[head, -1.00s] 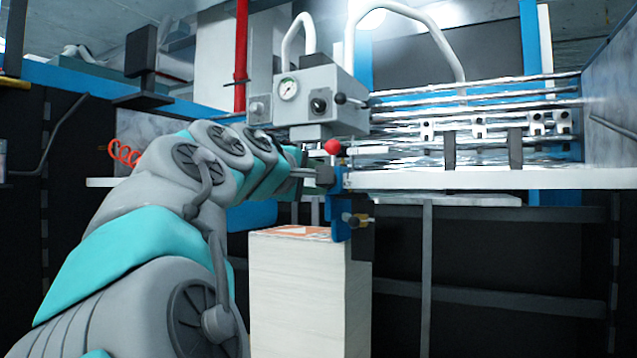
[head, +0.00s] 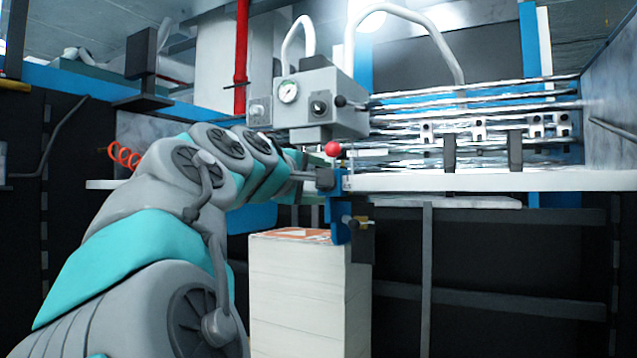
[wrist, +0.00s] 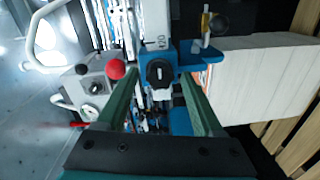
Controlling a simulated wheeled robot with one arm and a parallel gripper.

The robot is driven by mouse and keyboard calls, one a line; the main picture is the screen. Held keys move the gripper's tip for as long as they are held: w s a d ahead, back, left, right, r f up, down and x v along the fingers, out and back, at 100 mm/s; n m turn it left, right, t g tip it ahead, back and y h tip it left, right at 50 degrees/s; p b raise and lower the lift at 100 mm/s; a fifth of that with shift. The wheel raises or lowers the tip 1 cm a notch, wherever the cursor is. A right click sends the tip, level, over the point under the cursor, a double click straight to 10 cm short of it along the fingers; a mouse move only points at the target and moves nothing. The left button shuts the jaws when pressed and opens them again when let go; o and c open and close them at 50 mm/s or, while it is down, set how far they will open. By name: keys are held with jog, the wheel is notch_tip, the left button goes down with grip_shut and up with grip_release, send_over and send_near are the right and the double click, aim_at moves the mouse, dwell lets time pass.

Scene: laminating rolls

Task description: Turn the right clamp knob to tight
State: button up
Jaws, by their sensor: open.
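A black knob (wrist: 159,72) with a white mark sits on a blue clamp block (wrist: 185,52) in the wrist view. I take it for the right clamp knob. My gripper (wrist: 160,88) is open, its two green fingers on either side of the knob with visible gaps. I cannot tell whether the fingertips reach to the knob's depth. In the head view the blue clamp (head: 340,229) is at the machine table's near end, with my gripper (head: 318,179) right at it. The knob's face and setting are not readable there.
A red ball handle (head: 332,148) stands just above the clamp and beside the left finger in the wrist view (wrist: 114,70). A brass-and-black knob (wrist: 213,24) sits beyond the clamp. A paper stack (head: 300,290) is below. A grey gauge box (head: 318,100) hangs above.

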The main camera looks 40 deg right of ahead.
jog(key=v, duration=0.7)
jog(key=shift+a, duration=0.4)
jog(key=shift+s+f, duration=0.1)
